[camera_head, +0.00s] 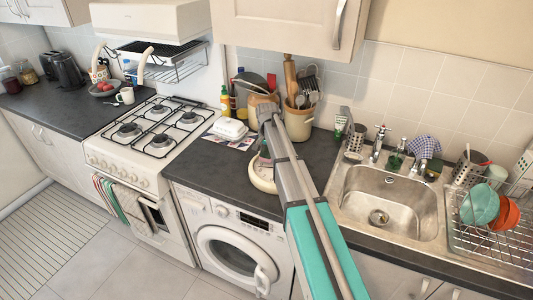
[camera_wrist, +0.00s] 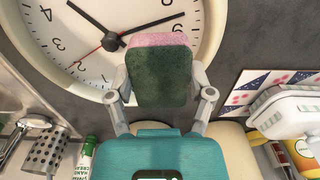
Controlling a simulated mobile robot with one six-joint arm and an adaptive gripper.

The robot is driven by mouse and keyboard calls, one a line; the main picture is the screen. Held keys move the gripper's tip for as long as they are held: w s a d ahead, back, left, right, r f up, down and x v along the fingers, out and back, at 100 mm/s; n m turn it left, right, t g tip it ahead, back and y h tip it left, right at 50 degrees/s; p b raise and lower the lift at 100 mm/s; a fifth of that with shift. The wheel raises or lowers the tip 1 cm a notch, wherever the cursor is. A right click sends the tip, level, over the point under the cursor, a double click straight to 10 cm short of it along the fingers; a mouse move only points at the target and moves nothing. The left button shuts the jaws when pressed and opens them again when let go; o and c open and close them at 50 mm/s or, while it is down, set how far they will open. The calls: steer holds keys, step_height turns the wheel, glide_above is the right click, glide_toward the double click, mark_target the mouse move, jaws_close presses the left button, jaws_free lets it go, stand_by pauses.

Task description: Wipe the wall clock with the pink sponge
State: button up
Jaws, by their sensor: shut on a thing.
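The wall clock (camera_head: 262,185), with a cream rim and white face, lies on the dark counter above the washing machine, partly hidden by my arm in the head view. In the wrist view its face and black hands (camera_wrist: 112,40) fill the upper left. My gripper (camera_wrist: 160,95) is shut on the pink sponge (camera_wrist: 160,40), whose dark green scouring side faces the wrist camera. The sponge overlaps the clock's rim and face in the wrist view; I cannot tell whether it touches.
A white lidded dish (camera_head: 230,128) stands on a patterned sheet (camera_wrist: 270,87). A utensil crock (camera_head: 298,122) stands at the back by the wall. A green-and-white tube (camera_head: 340,124), a metal cutlery holder (camera_head: 355,138) and the sink (camera_head: 385,205) are on the right. The stove (camera_head: 150,135) is left.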

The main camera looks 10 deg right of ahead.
steer(key=shift+r+p, duration=2.75)
steer(key=shift+r, duration=0.25)
steer(key=shift+f, duration=0.1)
